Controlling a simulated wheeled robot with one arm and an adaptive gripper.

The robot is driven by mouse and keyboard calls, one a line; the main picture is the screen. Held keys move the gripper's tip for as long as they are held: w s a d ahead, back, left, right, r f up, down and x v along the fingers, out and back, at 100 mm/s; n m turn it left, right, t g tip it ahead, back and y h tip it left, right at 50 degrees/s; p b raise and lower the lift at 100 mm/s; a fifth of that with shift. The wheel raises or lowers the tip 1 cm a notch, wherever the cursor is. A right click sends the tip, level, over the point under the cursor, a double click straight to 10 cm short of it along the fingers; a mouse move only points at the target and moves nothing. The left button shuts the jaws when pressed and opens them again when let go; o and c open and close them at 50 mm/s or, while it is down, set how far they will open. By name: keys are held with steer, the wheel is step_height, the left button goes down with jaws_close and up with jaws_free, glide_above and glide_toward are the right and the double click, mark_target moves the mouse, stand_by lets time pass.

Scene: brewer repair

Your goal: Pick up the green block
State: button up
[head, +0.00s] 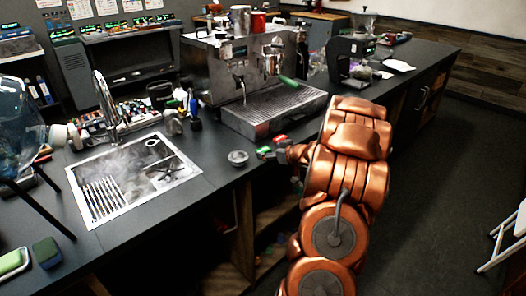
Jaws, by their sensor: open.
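A small green block (263,150) lies on the dark counter (215,165), just in front of the espresso machine. A second small block, red and green (280,139), lies close behind it to the right. My gripper (274,154) is low over the counter's front edge, right beside the green block, with its fingers pointing left toward it. The gripper is open. It is small and partly hidden by my copper-coloured arm, so I cannot tell whether a finger touches the block.
The espresso machine (247,70) and its drip tray (272,110) stand right behind the blocks. A small round metal piece (238,158) sits to the left. Further left are a sink (105,205), a tap (104,98) and sponges (46,250). A grinder (352,60) stands at right.

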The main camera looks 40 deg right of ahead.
mark_target(264, 150)
steer(key=shift+p+x, duration=0.4)
steer(key=shift+x, duration=1.45)
steer(key=shift+d, duration=0.1)
steer(key=c, duration=1)
